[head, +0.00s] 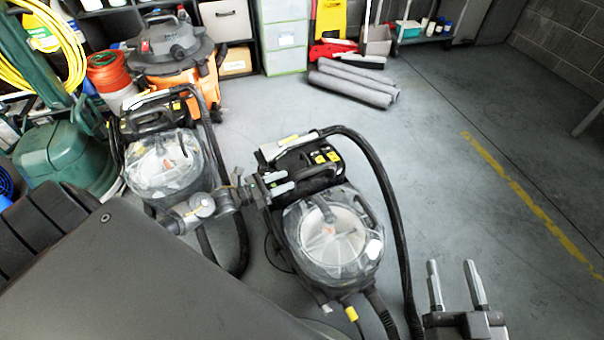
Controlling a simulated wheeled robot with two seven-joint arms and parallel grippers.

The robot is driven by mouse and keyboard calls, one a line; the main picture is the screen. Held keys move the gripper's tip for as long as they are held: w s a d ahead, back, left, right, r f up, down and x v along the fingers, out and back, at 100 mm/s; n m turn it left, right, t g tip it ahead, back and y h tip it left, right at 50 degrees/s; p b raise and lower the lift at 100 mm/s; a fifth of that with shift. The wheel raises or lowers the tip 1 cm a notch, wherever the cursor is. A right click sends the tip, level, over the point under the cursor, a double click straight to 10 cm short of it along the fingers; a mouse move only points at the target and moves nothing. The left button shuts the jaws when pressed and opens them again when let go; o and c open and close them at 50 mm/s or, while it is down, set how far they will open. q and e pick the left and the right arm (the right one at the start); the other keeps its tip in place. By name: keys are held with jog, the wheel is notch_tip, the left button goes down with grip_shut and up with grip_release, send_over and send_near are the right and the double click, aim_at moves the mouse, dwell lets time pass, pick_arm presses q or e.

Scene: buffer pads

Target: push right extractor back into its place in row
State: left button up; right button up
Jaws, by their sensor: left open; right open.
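The right extractor (334,238) has a clear round tank, a black top and a long black hose. It stands on the grey floor near the picture's middle, nearer to me than the left extractor (163,163). My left gripper (277,182) is open at the left side of the right extractor's black top; I cannot tell whether it touches. My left forearm crosses the gap between the two extractors. My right gripper (455,285) is open and empty at the bottom right, fingers pointing up, apart from the extractor and its hose.
An orange and grey vacuum (172,55) stands behind the left extractor, with a green machine (65,155) at the left. Rolled grey mats (352,85) lie on the floor at the back. The floor (450,170) on the right is clear, with a yellow line (525,195).

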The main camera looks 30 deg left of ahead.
aim_at(302, 173)
pick_arm(q)
jog(key=x, duration=0.7)
jog(key=shift+w+d+b, duration=0.1)
jog(key=shift+b, duration=0.2)
pick_arm(e)
jog(key=shift+s+a+r+n+t+y, duration=0.1)
jog(key=shift+s+a+r+t+y, duration=0.1)
jog(key=shift+r+y, duration=0.2)
jog(key=shift+s+a+r+n+t+y, duration=0.15)
jog(key=shift+r+t+y, duration=0.1)
jog(key=shift+r, duration=0.2)
jog(key=shift+s+a+r+n+t+y, duration=0.1)
jog(key=shift+a+r+t+y, duration=0.1)
jog(key=shift+r+y, duration=0.2)
pick_arm(q)
jog(key=shift+c, duration=0.5)
grip_shut()
